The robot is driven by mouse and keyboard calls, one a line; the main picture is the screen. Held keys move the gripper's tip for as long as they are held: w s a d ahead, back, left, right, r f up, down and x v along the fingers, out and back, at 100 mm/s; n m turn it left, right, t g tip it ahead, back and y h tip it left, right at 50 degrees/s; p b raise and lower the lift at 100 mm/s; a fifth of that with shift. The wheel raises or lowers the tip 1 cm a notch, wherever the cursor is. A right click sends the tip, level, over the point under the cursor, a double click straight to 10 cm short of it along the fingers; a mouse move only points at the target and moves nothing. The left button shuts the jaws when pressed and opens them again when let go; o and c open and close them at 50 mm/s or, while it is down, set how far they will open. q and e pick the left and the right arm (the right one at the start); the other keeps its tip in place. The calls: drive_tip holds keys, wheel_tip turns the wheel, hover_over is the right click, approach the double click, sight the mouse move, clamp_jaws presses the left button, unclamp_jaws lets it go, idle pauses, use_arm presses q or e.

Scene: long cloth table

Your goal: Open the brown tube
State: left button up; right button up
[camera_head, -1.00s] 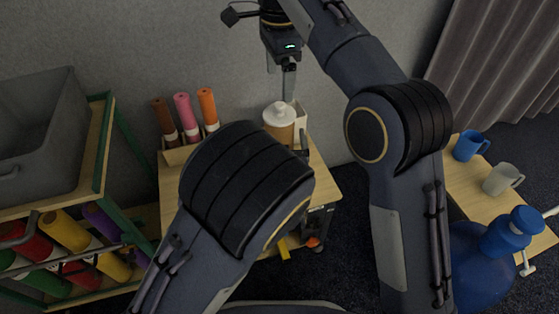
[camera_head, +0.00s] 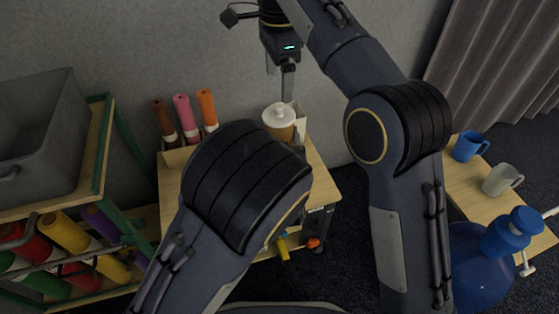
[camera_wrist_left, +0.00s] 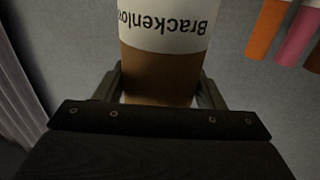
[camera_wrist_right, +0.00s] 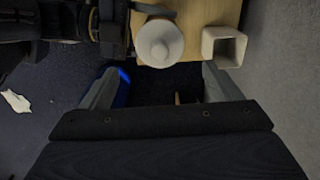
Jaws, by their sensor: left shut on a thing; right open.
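The brown tube (camera_head: 279,132) has a white knobbed cap (camera_head: 279,114) and shows above the small wooden table. In the left wrist view its brown body (camera_wrist_left: 158,75) and white label fill the space between the fingers of my left gripper (camera_wrist_left: 162,88), which is shut on it. My left gripper is hidden behind my arm in the head view. My right gripper (camera_head: 279,82) is open and empty, above and behind the tube. In the right wrist view the cap (camera_wrist_right: 160,43) lies beyond the open fingers (camera_wrist_right: 160,75), apart from them.
A pale open box (camera_wrist_right: 224,46) stands beside the tube. Brown, pink and orange rolls (camera_head: 184,118) stand in a holder at the table's left. A rack (camera_head: 104,150) with a grey bin (camera_head: 45,130) is further left. Mugs (camera_head: 469,146) stand on a right-hand table.

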drive_tip(key=shift+a+y, duration=0.4)
drive_tip(key=shift+a, duration=0.05)
drive_tip(key=c, duration=0.5)
drive_tip(key=a+y, duration=0.2)
drive_tip(key=s+a+r+t+y, duration=0.1)
drive_tip(key=a+y, duration=0.1)
drive_tip(key=s+a+r+t+y, duration=0.1)
drive_tip(key=a+y, duration=0.1)
drive_tip(key=y, duration=0.1)
drive_tip(key=shift+s+a+m, duration=0.25)
drive_tip(key=shift+a+m, duration=0.05)
drive_tip(key=shift+a, duration=0.05)
drive_tip(key=shift+c, duration=1.1)
drive_tip(key=m+t+h, duration=0.2)
drive_tip(key=m+t, duration=0.8)
drive_tip(key=m, duration=0.6)
approach(281, 107)
drive_tip(key=x, duration=1.1)
drive_tip(key=shift+s+a, duration=0.1)
drive_tip(key=shift+c, duration=0.3)
